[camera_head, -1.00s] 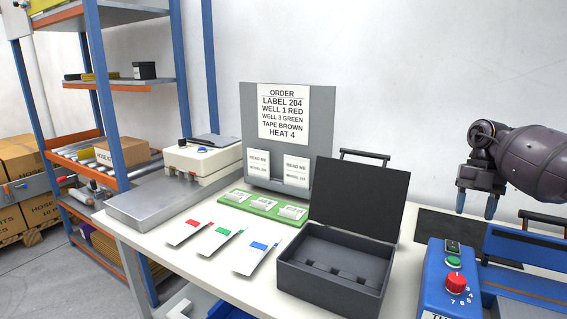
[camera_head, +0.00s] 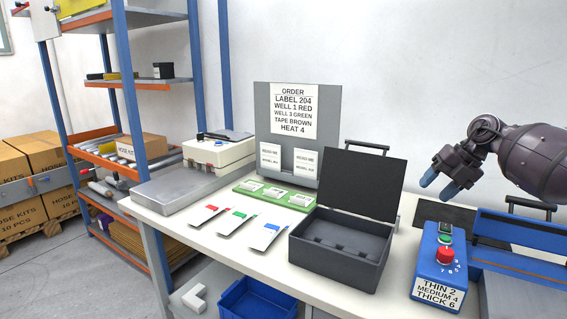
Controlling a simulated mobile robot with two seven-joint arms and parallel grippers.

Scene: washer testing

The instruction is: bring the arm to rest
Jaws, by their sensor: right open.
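My right gripper (camera_head: 440,186) comes in from the right edge in the head view. It hangs in the air above the dark mat, behind the blue control box, with its blue-tipped fingers apart and nothing between them. It points down and to the left. My left gripper is out of view.
An open black case (camera_head: 340,249) stands on the white table, left of the blue control box (camera_head: 439,268). Several colour-marked cards lie left of the case. A grey order board (camera_head: 268,152) stands behind them. A blue bin (camera_head: 257,301) sits below the table.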

